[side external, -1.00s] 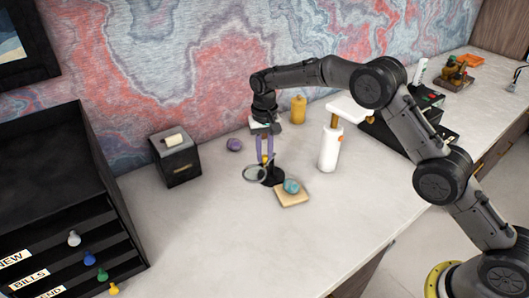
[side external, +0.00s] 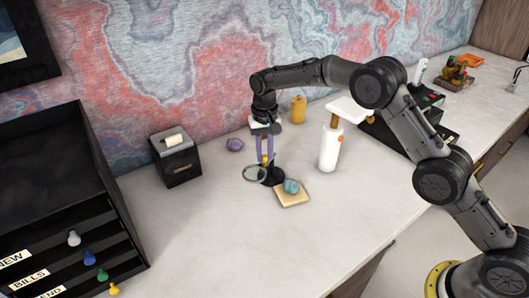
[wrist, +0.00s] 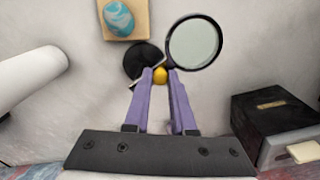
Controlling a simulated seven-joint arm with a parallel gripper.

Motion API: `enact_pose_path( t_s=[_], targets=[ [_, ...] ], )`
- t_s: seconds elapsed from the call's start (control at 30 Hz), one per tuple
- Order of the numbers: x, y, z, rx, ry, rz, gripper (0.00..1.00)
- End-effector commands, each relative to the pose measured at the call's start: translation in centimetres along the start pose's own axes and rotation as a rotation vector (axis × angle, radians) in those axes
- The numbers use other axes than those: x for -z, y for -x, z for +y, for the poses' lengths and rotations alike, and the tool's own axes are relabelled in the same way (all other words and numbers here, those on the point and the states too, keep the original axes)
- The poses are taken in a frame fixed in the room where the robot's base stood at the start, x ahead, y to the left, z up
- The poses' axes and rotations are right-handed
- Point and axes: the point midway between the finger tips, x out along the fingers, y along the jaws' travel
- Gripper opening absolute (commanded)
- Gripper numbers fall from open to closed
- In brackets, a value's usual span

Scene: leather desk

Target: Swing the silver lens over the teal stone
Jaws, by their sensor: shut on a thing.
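The silver lens (side external: 255,174) is a round glass in a dark rim on a black stand (side external: 273,176). It also shows in the wrist view (wrist: 195,42), to the right of the stand's base (wrist: 143,62). The teal stone (side external: 291,186) sits on a tan square pad (side external: 292,199), right of the stand in the side view. In the wrist view the stone (wrist: 118,18) is at the upper left, apart from the lens. My gripper (side external: 265,158) has purple fingers, shut on a small yellow knob (wrist: 160,74) beside the lens rim.
A purple stone (side external: 234,145) lies behind the lens. A black box (side external: 175,159) stands at left, and a white bottle (side external: 329,149) at right. A yellow container (side external: 299,109) is at the back. The front desk surface is clear.

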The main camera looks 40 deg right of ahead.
Motion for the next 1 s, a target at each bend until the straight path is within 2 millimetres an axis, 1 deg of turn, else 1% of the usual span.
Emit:
enact_pose_path(
  t_s=[0.17, 0.37, 0.57, 1.0],
  targets=[
    [0.0, 0.1, 0.1, 0.0, 0.016, 0.002, 0.0],
    [-0.2, 0.1, 0.3, 0.001, 0.093, 0.003, 0.0],
    [-0.6, 0.2, 0.8, 0.0, 0.243, 0.003, 0.0],
    [-1.1, 0.1, 2.5, 0.0, 0.659, 0.003, 0.0]
  ],
)
